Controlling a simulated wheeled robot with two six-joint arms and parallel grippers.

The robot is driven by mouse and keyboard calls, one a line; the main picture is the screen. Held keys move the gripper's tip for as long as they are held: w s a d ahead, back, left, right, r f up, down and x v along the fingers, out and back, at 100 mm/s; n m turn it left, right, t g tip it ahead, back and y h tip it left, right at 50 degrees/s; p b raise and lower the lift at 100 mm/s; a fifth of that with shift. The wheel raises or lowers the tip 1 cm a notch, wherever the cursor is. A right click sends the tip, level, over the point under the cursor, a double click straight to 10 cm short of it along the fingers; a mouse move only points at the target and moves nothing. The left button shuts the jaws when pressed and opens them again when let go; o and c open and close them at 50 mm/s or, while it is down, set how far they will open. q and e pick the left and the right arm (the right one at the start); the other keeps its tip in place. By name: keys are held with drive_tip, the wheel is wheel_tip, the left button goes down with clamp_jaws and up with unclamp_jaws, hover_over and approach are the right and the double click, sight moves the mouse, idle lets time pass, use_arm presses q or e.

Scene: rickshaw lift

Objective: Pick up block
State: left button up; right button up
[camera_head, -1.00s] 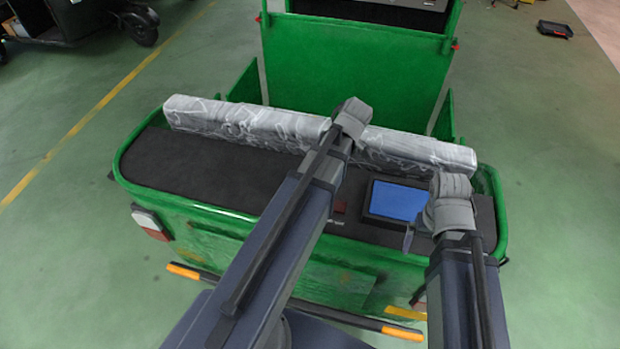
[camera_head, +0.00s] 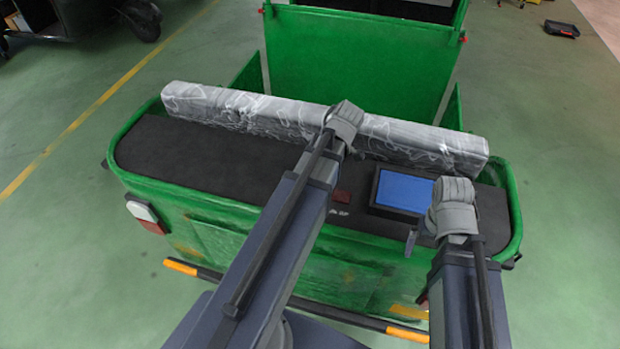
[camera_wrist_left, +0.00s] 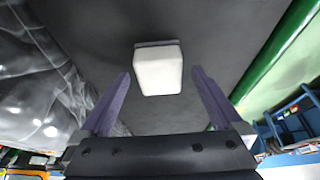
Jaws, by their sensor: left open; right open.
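A white block (camera_wrist_left: 158,72) on the black bed shows in the left wrist view, ahead of and between the two fingers of my left gripper (camera_wrist_left: 161,74). That gripper is open and empty; I cannot tell how far the block is from the fingertips. In the head view the block and my left gripper are hidden behind my left arm. My right gripper (camera_head: 411,241) is at the rear right edge of the cart, small and partly hidden by its wrist; nothing shows in it.
A green cart (camera_head: 225,208) has a raised rim around its black bed (camera_head: 215,160). A long grey wrapped bar (camera_head: 240,110) lies across the bed's far side. A blue-topped box (camera_head: 404,191) and a small dark red piece (camera_head: 342,197) sit on the right half.

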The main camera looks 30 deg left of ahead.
use_arm(q)
drive_tip(key=shift+a+f, duration=0.2)
drive_tip(key=shift+f, duration=0.35)
use_arm(e)
drive_tip(key=shift+f, duration=0.5)
use_arm(q)
drive_tip(key=shift+r, duration=0.1)
use_arm(e)
drive_tip(key=shift+r, duration=0.1)
use_arm(q)
drive_tip(key=c, duration=1.5)
wheel_tip(320, 180, up, 10)
drive_tip(key=p, duration=1)
use_arm(e)
wheel_tip(320, 180, up, 10)
